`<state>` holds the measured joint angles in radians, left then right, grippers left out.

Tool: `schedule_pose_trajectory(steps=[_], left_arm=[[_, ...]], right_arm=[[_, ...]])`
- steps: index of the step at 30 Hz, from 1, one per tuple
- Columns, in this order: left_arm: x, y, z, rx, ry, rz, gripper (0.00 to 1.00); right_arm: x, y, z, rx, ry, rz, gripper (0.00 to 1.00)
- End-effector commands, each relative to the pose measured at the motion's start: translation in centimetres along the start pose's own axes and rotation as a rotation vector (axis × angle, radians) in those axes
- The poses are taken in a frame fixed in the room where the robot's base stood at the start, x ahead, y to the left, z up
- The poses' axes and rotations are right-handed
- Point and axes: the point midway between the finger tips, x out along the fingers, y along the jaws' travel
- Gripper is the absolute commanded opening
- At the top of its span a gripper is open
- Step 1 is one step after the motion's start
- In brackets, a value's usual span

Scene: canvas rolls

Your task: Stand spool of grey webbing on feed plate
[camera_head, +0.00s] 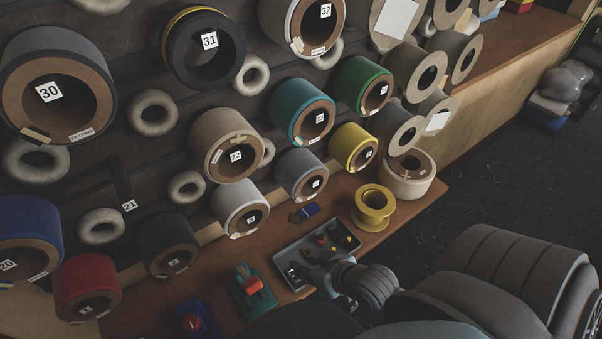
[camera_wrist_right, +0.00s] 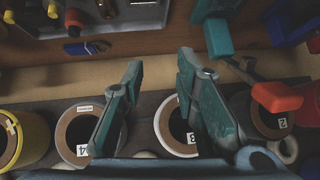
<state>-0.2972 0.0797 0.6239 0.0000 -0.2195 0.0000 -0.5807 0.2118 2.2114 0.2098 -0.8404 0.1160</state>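Two grey spools sit in the lowest row on the wall: one labelled 4 (camera_head: 293,165) and a paler one labelled 3 (camera_head: 232,196). In the right wrist view, spool 4 (camera_wrist_right: 66,125) is at lower left and spool 3 (camera_wrist_right: 165,125) is in the middle. I cannot tell which is the grey webbing. My right gripper (camera_wrist_right: 160,62) is open, with nothing held between its teal-padded fingers. In the head view it (camera_head: 318,274) is over the near side of the bench, by the tray. I cannot identify the feed plate. My left gripper is not in view.
A grey tray (camera_head: 281,258) of small tools lies on the bench. A teal tool with a red top (camera_head: 251,284) and a blue-based one (camera_head: 193,321) are to its left. A yellow flanged spool (camera_head: 373,201) and a cream roll (camera_head: 409,184) stand to its right. Larger rolls fill the wall above.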

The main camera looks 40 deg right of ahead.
Motion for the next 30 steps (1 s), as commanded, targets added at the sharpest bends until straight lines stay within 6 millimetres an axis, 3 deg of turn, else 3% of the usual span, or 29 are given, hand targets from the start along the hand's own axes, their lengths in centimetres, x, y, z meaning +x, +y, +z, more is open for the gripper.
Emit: schedule_pose_trajectory(steps=[6,15,17,24,30], left_arm=[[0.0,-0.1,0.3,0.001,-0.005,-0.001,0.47],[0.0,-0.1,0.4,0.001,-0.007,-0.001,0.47],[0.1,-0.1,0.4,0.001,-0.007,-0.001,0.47],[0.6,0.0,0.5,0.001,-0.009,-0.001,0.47],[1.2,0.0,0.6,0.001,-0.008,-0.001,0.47]], right_arm=[[1.2,1.6,-4.3,0.184,0.346,-0.088,0.27],[-1.9,7.9,-8.4,0.407,0.786,-0.103,0.27],[-1.6,8.2,-9.2,0.415,0.808,-0.103,0.27],[2.6,8.6,-13.4,0.416,0.812,-0.104,0.27],[4.5,8.8,-15.4,0.413,0.810,-0.104,0.27]])
